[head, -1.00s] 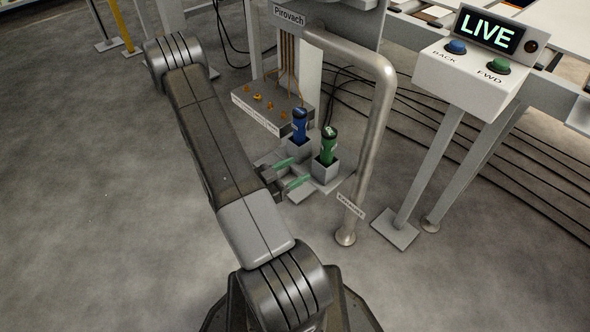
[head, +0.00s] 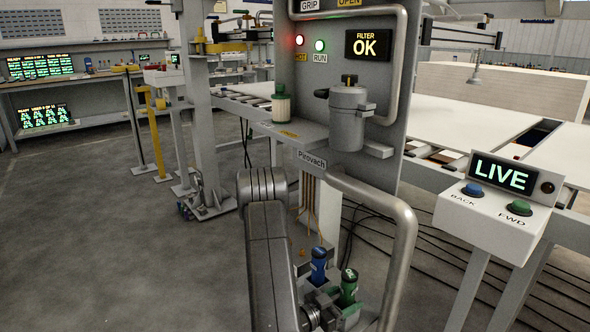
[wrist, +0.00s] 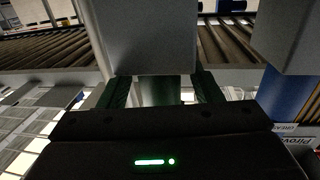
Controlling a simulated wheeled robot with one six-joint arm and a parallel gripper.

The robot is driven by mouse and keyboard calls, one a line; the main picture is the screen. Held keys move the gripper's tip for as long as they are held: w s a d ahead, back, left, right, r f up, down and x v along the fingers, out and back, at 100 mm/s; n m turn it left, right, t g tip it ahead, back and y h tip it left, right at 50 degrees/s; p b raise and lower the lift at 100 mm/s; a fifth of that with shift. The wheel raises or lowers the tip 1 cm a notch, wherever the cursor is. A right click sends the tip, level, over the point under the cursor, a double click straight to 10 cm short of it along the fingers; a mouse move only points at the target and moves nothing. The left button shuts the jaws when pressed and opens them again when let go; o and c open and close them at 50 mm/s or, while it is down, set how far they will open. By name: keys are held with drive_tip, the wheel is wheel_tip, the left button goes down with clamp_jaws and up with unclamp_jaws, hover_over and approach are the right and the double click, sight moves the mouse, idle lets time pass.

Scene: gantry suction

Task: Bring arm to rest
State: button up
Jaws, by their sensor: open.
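My arm reaches down and forward in the head view, and its wrist shows low in the frame, beside a green bottle (head: 348,288) and a blue bottle (head: 318,265). In the wrist view my gripper (wrist: 162,90) is open, with one finger on each side of the green bottle (wrist: 160,91). The green bottle meets a grey holder block (wrist: 145,40). The blue bottle (wrist: 287,95) is off to the right, outside the fingers.
A bent metal rail (head: 403,250) stands close to the right of the bottles. A panel (head: 345,25) with a grey canister (head: 347,118) and a "FILTER OK" display (head: 368,44) rises behind. The "LIVE" button box (head: 500,205) is at right. The floor at left is clear.

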drive_tip(key=shift+w+d+f, duration=0.1)
drive_tip(key=shift+d+f, duration=0.1)
drive_tip(key=shift+f, duration=0.05)
drive_tip(key=shift+r, duration=0.25)
